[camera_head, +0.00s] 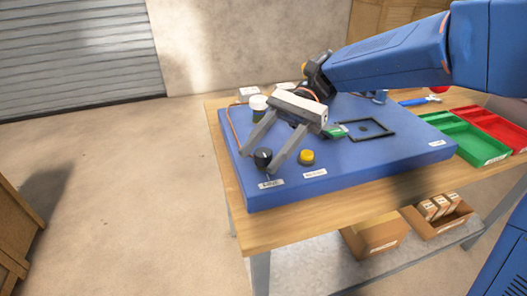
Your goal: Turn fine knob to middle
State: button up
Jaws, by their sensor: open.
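A dark round knob (263,158) stands near the front left corner of the blue board (385,152), with a small label in front of it. A yellow knob (307,156) stands just right of it, also with a label. The labels are too small to read, so I cannot tell which knob is named fine. My gripper (259,161) is open. Its two long grey fingers slant down to the front left, with the dark knob between their tips. I cannot tell whether the fingers touch it.
A white-topped round part (259,103) stands behind my fingers. A black square frame (370,130) lies on the board. Green (470,140) and red (499,128) trays sit at the table's right. Cardboard boxes (375,237) rest on the shelf below.

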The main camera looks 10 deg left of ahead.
jog(key=v, duration=1.1)
jog(key=shift+w+r, duration=0.15)
jog(key=shift+w, duration=0.1)
jog(key=shift+s, duration=0.1)
